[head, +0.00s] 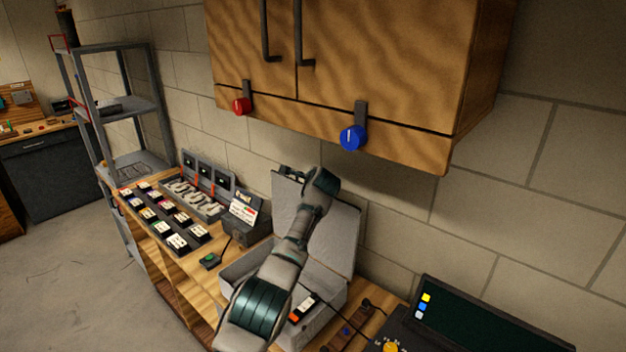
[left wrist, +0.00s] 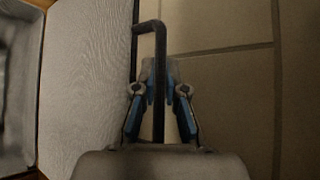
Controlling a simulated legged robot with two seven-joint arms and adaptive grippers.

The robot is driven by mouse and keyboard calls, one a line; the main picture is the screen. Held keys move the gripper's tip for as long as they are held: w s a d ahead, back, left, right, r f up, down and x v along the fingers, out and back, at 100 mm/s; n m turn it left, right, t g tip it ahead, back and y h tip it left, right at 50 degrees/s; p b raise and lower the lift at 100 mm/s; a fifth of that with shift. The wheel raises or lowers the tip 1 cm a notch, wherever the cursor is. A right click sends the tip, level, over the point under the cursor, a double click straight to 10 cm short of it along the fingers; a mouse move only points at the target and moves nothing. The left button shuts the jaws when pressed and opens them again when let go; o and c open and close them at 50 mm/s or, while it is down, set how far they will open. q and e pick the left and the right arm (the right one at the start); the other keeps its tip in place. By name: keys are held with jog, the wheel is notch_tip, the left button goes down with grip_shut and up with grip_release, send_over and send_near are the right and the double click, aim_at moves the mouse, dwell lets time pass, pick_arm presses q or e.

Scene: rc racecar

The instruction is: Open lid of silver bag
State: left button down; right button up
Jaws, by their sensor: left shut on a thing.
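The silver bag (head: 246,266) is a pale grey case on the wooden bench against the wall. Its lid (head: 335,235) stands raised, nearly upright, and the inside shows beside my arm. The lid's pale textured panel also shows in the left wrist view (left wrist: 85,90). My left gripper (left wrist: 158,85) is shut on the black handle (left wrist: 148,26) at the lid's edge. In the head view my arm crosses in front of the bag and covers part of it; the fingers are largely hidden there. My right gripper is out of view.
A wooden cabinet (head: 365,60) with a red knob (head: 241,106) and a blue knob (head: 352,137) hangs above the bag. Left of the bag are a small display device (head: 243,215) and rows of battery packs (head: 165,228). A dark-screened console (head: 480,320) stands at right.

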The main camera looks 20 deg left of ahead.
pick_arm(q)
jog(key=shift+a, duration=0.15)
jog(key=c, duration=1.2)
grip_release()
jog(key=shift+a, duration=0.1)
jog(key=shift+v, duration=0.85)
jog(key=v, duration=1)
jog(key=shift+s, duration=0.1)
